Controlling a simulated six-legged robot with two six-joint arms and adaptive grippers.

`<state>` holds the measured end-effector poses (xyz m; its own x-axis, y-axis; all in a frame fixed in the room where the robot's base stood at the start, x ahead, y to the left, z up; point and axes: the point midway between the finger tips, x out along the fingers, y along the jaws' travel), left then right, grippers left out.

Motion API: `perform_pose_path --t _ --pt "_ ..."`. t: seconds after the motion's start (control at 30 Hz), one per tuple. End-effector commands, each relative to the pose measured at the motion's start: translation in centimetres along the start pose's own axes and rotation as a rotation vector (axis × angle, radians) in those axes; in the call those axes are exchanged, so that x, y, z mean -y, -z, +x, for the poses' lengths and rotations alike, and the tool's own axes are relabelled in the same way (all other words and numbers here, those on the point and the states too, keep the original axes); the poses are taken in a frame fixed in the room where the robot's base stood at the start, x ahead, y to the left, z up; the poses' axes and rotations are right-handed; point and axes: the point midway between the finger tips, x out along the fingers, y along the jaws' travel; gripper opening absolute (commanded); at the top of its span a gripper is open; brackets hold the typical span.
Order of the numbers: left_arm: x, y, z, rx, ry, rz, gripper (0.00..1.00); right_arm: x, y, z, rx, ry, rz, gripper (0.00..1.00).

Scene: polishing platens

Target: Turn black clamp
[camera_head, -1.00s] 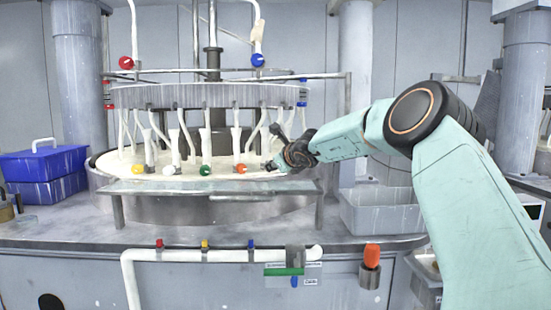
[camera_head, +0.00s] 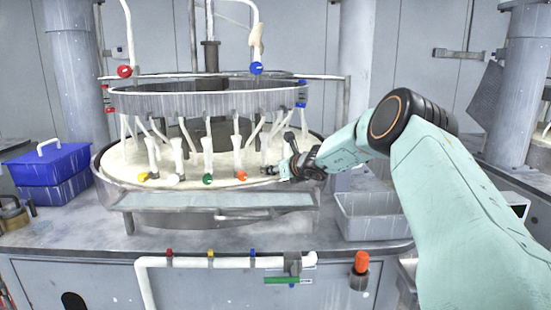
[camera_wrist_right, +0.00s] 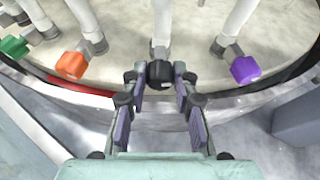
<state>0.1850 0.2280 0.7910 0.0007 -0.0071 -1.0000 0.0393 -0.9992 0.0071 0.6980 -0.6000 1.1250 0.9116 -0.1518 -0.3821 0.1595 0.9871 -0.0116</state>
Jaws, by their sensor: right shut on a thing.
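The black clamp (camera_wrist_right: 159,74) is a small dark knob on the end of a white pipe at the platen's front rim. It sits between an orange clamp (camera_wrist_right: 72,65) and a purple clamp (camera_wrist_right: 245,69). My right gripper (camera_wrist_right: 159,82) has its fingers on both sides of the black clamp and is shut on it. My left gripper is not in view.
Green (camera_head: 208,179), white and yellow clamps line the rim to the left. A grey tray (camera_head: 372,217) stands right of the platen, below my right arm. Blue boxes (camera_head: 62,163) stand at the left. White hanging pipes crowd the space above the platen.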

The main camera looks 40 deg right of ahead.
Motion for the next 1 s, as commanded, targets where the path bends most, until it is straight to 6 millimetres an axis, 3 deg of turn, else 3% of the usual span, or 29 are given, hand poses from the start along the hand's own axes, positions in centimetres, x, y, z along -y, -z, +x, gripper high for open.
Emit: perform_pose_path --t 0.03,0.3,1.0 --pt "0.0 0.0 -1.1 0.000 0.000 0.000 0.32 0.1 -0.7 -0.2 0.003 -0.007 0.014 0.00" --pt "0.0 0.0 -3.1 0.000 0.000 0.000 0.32 0.2 -0.5 -0.2 0.005 -0.046 0.112 0.00" --pt "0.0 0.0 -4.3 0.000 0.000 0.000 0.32 0.4 -0.4 -0.1 0.007 -0.112 0.270 0.00"
